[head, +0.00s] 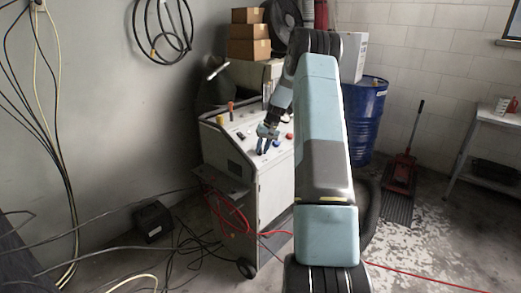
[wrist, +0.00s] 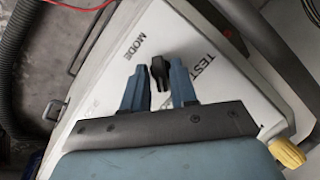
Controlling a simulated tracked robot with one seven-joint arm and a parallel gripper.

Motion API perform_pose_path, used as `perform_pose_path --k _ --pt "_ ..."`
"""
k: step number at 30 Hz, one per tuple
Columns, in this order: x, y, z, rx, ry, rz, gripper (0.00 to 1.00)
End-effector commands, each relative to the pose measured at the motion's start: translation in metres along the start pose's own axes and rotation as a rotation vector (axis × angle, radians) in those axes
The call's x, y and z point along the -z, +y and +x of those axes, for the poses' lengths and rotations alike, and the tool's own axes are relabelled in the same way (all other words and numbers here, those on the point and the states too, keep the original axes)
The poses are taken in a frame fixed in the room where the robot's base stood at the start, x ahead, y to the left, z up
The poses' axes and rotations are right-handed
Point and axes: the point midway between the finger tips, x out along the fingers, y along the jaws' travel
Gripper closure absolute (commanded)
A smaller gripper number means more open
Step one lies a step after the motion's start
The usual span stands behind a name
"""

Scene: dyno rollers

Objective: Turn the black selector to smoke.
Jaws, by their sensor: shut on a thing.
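The black selector (wrist: 157,72) is a small knob on the white top panel of the machine, between the two blue fingers of my gripper (wrist: 158,80) in the wrist view. My gripper is shut on it. The words MODE and TEST are printed on the panel near the selector. Fainter print at the left is partly hidden by my gripper and cannot be read. In the head view my gripper (head: 262,147) is low over the sloping top of the white cabinet (head: 274,200), and the selector is hard to make out there.
A blue drum (head: 366,115) is behind at the right. Red hose and dark cables lie around the cabinet.

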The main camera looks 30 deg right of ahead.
Motion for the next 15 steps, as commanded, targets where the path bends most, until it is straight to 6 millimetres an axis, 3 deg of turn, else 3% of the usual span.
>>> perform_pose_path --k 1,7,8,11,15 --pt "-0.0054 0.0050 0.0078 -0.002 -0.017 0.006 1.00" --pt "-0.0054 0.0051 0.0079 -0.002 -0.017 0.005 1.00" --pt "-0.0053 0.0051 0.0079 -0.002 -0.017 0.005 0.70" --pt "-0.0043 0.0046 0.0068 -0.002 -0.014 0.005 0.62" --pt "-0.0030 0.0030 0.0048 -0.001 -0.009 0.003 0.62"
